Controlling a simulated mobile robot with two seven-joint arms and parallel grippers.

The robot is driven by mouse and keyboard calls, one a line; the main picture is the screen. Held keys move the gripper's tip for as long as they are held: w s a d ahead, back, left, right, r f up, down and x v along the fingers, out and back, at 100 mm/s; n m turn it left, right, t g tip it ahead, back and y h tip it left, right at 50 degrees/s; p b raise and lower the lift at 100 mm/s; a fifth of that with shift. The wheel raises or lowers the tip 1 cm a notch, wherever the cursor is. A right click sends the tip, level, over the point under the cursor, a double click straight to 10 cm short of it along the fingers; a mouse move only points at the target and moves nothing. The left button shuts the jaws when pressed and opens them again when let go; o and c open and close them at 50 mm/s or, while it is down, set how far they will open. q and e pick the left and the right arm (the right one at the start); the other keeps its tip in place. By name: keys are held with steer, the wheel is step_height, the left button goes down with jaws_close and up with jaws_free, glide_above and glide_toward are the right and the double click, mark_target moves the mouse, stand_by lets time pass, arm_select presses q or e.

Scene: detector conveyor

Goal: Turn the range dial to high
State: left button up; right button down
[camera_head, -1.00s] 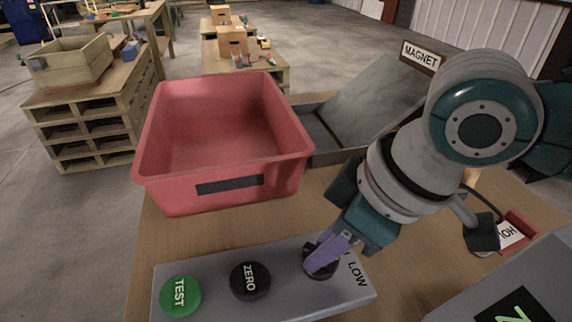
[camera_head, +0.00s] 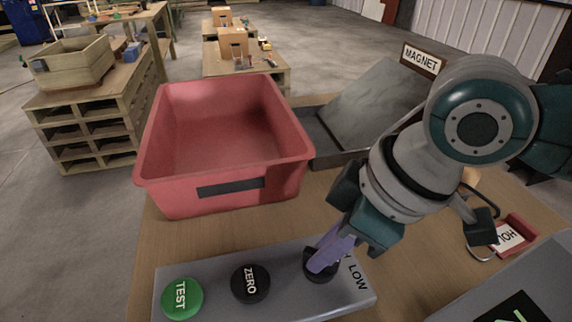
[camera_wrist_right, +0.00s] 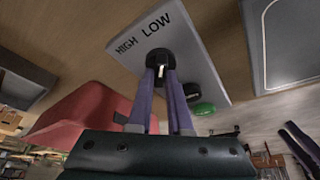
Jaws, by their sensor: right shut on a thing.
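The range dial (camera_head: 318,268) is a black round knob on the right end of the grey control panel (camera_head: 215,312). My right gripper (camera_head: 325,258) comes down on it with purple fingers shut on the knob. The right wrist view shows the dial (camera_wrist_right: 160,62) between the two fingertips (camera_wrist_right: 160,76), with a pale mark on the knob. The LOW label (camera_wrist_right: 156,26) and HIGH label (camera_wrist_right: 127,45) are printed beside it. In the head view, the fingers partly hide the dial and most of HIGH. My left gripper is not in view.
A black ZERO button (camera_head: 250,284) and a green TEST button (camera_head: 182,298) sit left of the dial. A red bin (camera_head: 225,205) stands behind the panel. A grey chute with a MAGNET sign (camera_head: 421,59) is behind my right arm. A red HOLD-like holder (camera_head: 515,232) lies right.

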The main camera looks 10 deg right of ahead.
steer(key=shift+n+g, duration=0.3)
steer(key=shift+n, duration=0.4)
steer(key=shift+w+n+g+y, duration=0.1)
steer(key=shift+n+g+y, duration=0.2)
steer(key=shift+n, duration=0.6)
steer(key=n+g+b, duration=0.1)
steer(key=n, duration=0.2)
steer(key=shift+w+f+n+y, duration=0.1)
steer(key=shift+n+y, duration=0.2)
steer(key=n+g+b, duration=0.2)
steer(key=n+b, duration=0.1)
steer(key=n, duration=0.2)
steer(key=shift+w+b, duration=0.1)
steer(key=shift+b, duration=0.3)
steer(key=n+g+h+b, duration=0.1)
steer(key=n+b, duration=0.1)
steer(key=n, duration=0.1)
steer(key=shift+n+g+h+b, duration=0.3)
steer(key=shift+n+g+b, duration=0.15)
steer(key=shift+n, duration=0.55)
steer(key=c, duration=0.8)
jaws_free()
steer(key=shift+c, duration=0.2)
